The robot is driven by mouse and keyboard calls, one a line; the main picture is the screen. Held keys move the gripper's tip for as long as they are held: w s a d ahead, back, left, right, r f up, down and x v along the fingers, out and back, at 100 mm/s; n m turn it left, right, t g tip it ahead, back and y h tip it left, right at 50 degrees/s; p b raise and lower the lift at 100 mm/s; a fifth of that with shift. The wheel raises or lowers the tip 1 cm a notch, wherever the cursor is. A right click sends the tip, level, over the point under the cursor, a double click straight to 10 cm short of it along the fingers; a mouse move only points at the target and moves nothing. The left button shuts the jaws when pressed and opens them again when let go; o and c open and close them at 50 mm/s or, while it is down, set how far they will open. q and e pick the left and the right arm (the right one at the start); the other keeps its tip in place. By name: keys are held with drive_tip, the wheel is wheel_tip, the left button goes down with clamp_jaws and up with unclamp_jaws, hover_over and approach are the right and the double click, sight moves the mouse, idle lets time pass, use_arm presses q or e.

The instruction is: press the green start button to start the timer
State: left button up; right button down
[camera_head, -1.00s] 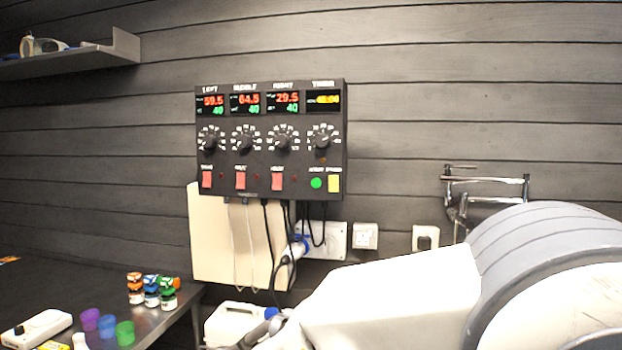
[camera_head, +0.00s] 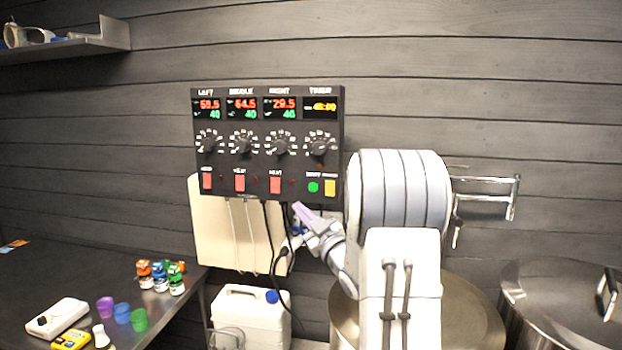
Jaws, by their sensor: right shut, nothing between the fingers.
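The black control panel (camera_head: 266,165) hangs on the dark plank wall, with displays, dials and switches. The round green start button (camera_head: 313,187) is at its lower right, beside a yellow button (camera_head: 330,188) and below the timer dial (camera_head: 319,147). The timer display (camera_head: 320,106) shows yellow digits. My right gripper (camera_head: 299,210) is shut and empty, just below the panel's lower edge. It is below and slightly left of the green button, apart from it in the picture. My left gripper is not in view.
Red switches (camera_head: 240,182) sit left of the green button. Cables hang under the panel before a cream board (camera_head: 208,230). A white canister (camera_head: 248,315) stands below. Large metal pots (camera_head: 560,300) are at the right. The left table (camera_head: 60,265) holds small bottles and cups.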

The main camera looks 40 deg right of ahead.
sight(313, 187)
drive_tip(key=shift+s+d+r, duration=0.45)
drive_tip(key=shift+d, duration=0.1)
drive_tip(key=shift+w+d+p, duration=0.6)
drive_tip(key=shift+w+d, duration=0.85)
drive_tip(key=shift+d, duration=0.25)
drive_tip(key=shift+w+d+p, duration=0.55)
drive_tip(key=shift+w+d, duration=0.9)
drive_tip(key=shift+d, duration=0.2)
